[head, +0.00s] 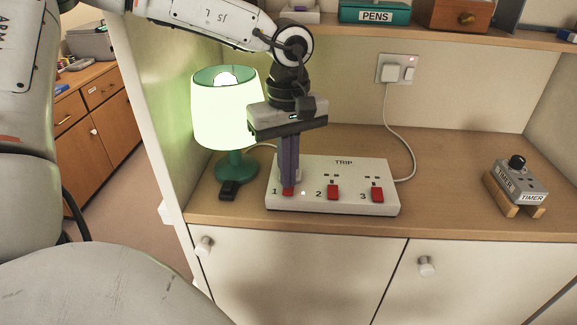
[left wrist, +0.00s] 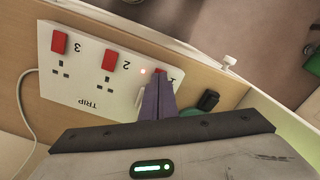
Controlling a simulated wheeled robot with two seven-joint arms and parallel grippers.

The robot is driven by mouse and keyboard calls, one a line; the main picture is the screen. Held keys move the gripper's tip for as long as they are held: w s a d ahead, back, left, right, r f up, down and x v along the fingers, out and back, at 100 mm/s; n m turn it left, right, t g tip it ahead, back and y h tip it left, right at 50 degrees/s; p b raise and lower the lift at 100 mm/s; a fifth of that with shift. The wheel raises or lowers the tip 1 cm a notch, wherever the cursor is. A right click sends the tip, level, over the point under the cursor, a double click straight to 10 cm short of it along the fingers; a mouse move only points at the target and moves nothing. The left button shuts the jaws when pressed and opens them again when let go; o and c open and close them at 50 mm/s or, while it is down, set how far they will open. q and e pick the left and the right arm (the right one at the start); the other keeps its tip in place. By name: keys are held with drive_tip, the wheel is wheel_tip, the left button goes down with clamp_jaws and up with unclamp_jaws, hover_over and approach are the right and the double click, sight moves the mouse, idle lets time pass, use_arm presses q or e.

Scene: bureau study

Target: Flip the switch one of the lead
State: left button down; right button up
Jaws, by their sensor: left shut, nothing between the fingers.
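The white extension lead (head: 352,207), marked TRIP, lies on the wooden desk top with red switches numbered 1, 2 and 3. My left gripper (head: 289,185) is shut and empty, pointing down with its fingertips at switch one (head: 288,191). The fingers hide part of that switch, and I cannot tell whether they touch it. A small light glows beside switch one. Switch two (head: 333,192) and switch three (head: 377,194) are clear of the gripper. In the left wrist view the fingertips (left wrist: 160,82) overlap switch one (left wrist: 158,70). My right gripper is not in view.
A green lamp (head: 226,110) is lit close behind and left of my gripper, with a dark cord switch (head: 228,190) near its base. A wall socket (head: 397,69) holds the lead's plug. A timer box (head: 519,182) stands at right. Desk between lead and timer is free.

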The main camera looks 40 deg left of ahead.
use_arm(q)
drive_tip(key=shift+f+b, duration=0.8)
drive_tip(key=shift+f, duration=0.1)
drive_tip(key=shift+r, duration=0.15)
wheel_tip(320, 180, up, 7)
drive_tip(key=p, duration=0.4)
idle(0.6)
idle(0.5)
